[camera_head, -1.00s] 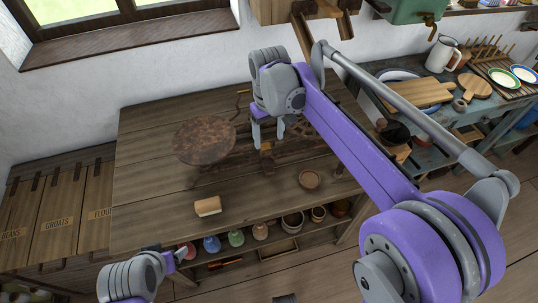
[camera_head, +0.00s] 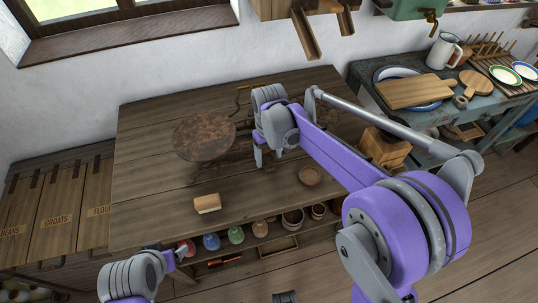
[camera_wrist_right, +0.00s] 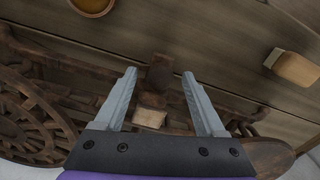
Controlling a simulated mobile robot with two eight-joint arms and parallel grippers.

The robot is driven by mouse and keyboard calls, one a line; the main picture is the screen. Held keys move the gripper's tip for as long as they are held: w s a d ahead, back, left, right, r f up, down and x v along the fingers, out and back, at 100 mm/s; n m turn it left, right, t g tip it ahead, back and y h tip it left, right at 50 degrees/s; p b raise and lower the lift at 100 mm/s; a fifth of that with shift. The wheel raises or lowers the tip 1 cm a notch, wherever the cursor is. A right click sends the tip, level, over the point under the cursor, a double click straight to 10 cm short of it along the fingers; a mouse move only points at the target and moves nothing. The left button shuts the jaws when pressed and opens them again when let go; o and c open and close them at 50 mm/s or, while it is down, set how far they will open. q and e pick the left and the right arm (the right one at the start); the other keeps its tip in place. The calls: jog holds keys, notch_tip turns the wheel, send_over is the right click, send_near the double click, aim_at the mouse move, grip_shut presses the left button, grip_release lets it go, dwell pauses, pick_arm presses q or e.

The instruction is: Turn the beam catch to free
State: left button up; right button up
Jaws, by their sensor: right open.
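A dark wooden and rusty apparatus with a round pan (camera_head: 203,137) stands on the table; my right arm hides part of it. My right gripper (camera_head: 268,160) is open, pointing down over its right side. In the right wrist view, the open fingers (camera_wrist_right: 160,75) stand on either side of a dark wooden block (camera_wrist_right: 159,73) with a paler piece (camera_wrist_right: 150,117) below it. This may be the beam catch; I cannot tell for sure, nor whether the fingers touch it. My left gripper (camera_head: 180,255) is at the table's front edge, its jaws unclear.
The wooden table (camera_head: 150,205) holds a pale block (camera_head: 207,203) and a small round bowl (camera_head: 310,175). Pots stand on the shelf below. A blue side table (camera_head: 445,113) with boards and plates is at the right. The table's left front is bare.

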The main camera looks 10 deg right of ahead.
aim_at(269, 158)
grip_shut()
jog(key=shift+m, duration=1.5)
grip_release()
jog(key=shift+r, duration=0.15)
notch_tip(269, 158, up, 11)
jog(key=shift+f, duration=0.2)
